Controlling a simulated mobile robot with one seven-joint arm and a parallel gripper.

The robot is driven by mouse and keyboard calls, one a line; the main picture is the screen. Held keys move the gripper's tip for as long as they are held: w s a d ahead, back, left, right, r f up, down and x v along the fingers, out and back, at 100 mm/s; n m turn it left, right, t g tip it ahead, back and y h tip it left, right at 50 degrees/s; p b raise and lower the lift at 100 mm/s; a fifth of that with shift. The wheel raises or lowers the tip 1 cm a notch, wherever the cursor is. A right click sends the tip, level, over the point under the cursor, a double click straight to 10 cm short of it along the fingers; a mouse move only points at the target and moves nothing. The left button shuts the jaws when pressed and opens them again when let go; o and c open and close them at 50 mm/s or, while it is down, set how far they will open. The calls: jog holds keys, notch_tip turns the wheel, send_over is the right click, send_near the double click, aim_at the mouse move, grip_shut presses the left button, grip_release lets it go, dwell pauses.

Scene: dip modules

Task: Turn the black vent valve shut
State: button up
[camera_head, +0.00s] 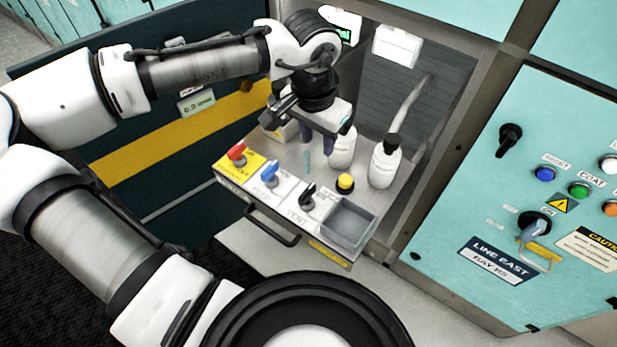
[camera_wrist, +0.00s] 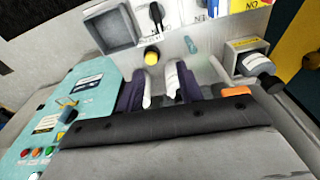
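The black vent valve (camera_head: 308,196) sits on a white plate marked VENT, on the pulled-out shelf in the head view. Its handle points up and slightly right there. In the wrist view the black valve (camera_wrist: 156,14) shows at the top edge, its handle upright in the picture. My gripper (camera_head: 320,143) hangs over the back of the shelf, behind the valve and apart from it. Its dark purple fingers show in the wrist view (camera_wrist: 160,88) with a gap between them, and I see nothing held. The fingertips are partly hidden in the head view.
A red valve (camera_head: 237,154) and a blue valve (camera_head: 270,173) stand left of the black one. A yellow button (camera_head: 345,183) and a grey bin (camera_head: 334,238) are right. A white bottle (camera_head: 384,166), another bottle (camera_head: 342,148) and a teal peg (camera_head: 306,160) stand behind.

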aim_at(307, 191)
jog(key=shift+g+y, duration=0.4)
jog(key=shift+g, duration=0.2)
jog(key=f, duration=0.5)
jog(key=s+a+f, duration=0.1)
jog(key=f, duration=0.4)
jog(key=a+f, duration=0.1)
jog(key=f, duration=0.4)
jog(key=shift+s, duration=0.3)
grip_shut()
